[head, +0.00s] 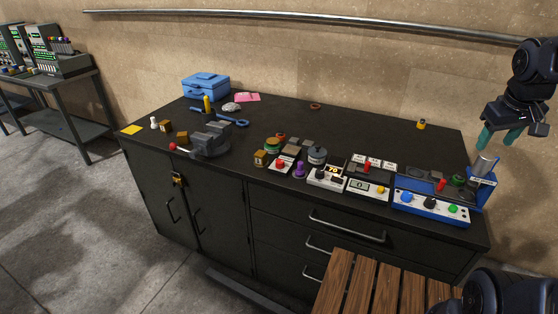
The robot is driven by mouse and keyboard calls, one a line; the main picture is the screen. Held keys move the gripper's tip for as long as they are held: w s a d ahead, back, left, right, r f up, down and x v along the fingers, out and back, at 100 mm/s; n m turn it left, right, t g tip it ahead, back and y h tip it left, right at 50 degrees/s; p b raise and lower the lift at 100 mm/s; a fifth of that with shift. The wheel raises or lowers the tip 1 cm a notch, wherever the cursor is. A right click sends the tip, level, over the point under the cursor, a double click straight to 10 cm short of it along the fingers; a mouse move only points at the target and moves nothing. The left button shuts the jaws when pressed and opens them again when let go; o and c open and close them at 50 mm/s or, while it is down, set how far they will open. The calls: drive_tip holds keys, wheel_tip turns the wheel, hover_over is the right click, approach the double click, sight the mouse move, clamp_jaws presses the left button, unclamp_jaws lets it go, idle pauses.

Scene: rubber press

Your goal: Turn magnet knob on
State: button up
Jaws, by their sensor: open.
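A blue and white control panel (418,206) sits at the right front edge of the dark workbench. On its front face are a blue knob (406,197), a black knob (430,203) and a green knob (453,209). I cannot read any label, so I cannot tell which is the magnet knob or how it is set. A blue stand with a metal cylinder (485,165) rises at the panel's right end. My gripper (498,138) hangs above and behind that stand, with its teal fingers apart and empty. It touches nothing I can see.
Left of the panel stand a box with a small display (368,188), a white unit reading 70 (327,177) and a red-button box (281,165). A vise (211,140) and a blue toolbox (205,86) are further left. The bench's back right is mostly clear. Wooden slats (375,286) lie in front.

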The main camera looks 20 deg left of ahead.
drive_tip(key=w+a+n+h, duration=0.1)
drive_tip(key=w+a+n, duration=0.85)
drive_tip(key=a, duration=0.55)
drive_tip(key=n, duration=1.9)
hover_over(280, 161)
drive_tip(key=s+a, duration=0.2)
drive_tip(key=s, duration=0.2)
wheel_tip(280, 161, down, 19)
drive_tip(key=shift+t, duration=0.3)
drive_tip(key=x, duration=1)
drive_tip(key=shift+s+d+f, duration=0.1)
drive_tip(key=shift+f, duration=0.1)
drive_tip(key=shift+c, duration=0.4)
drive_tip(key=c, duration=0.9)
